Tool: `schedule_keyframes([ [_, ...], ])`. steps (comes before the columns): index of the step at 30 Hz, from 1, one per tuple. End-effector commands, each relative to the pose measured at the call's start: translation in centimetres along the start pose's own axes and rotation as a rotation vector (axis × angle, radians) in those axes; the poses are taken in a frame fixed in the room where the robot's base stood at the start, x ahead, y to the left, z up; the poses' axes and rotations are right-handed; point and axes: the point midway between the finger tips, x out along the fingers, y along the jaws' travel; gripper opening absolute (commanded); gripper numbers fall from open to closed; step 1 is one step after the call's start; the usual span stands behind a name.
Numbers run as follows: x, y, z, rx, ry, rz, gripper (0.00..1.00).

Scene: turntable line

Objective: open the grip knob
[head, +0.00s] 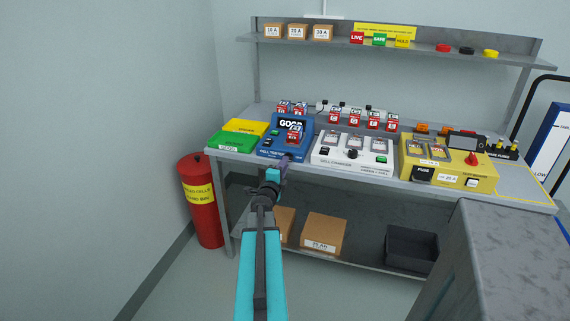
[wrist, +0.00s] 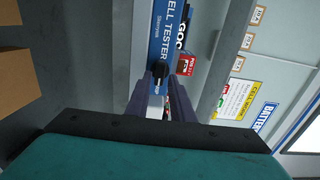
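The blue cell tester (head: 270,154) stands on the bench behind my gripper. In the wrist view, its blue face (wrist: 163,40) lies straight ahead, with a black knob (wrist: 159,82) near its edge; I take this for the grip knob. My gripper (wrist: 160,76) has its two fingers apart, one on each side of the knob. Whether the fingers touch it I cannot tell. In the head view, my gripper (head: 286,160) is at the tester's front edge and covers the knob. A red-labelled cell (head: 295,136) sits on the tester, which also has a dark display reading GOOD (head: 291,124).
A white cell charger (head: 330,156) stands close right of the tester, and a yellow unit (head: 450,178) beyond it. Green (head: 232,142) and yellow (head: 246,126) trays are at the left. A red bin (head: 203,215) stands by the bench. A grey cabinet (head: 490,240) is at front right.

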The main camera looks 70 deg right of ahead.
Motion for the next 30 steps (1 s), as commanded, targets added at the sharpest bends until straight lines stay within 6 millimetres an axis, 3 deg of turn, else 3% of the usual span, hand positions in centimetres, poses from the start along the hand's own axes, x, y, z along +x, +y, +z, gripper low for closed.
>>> schedule_keyframes([
  [9, 2.5, 0.0, 0.1, 0.000, -0.001, 0.000, 0.21],
  [23, 2.9, 0.0, 0.1, -0.001, -0.001, 0.000, 0.21],
  [27, 2.9, 0.0, 0.1, -0.001, -0.001, 0.000, 0.01],
  [29, 2.9, 0.0, 0.1, -0.001, -0.001, 0.000, 0.00],
  [30, 1.2, -0.1, 0.1, -0.001, -0.004, 0.001, 0.00],
])
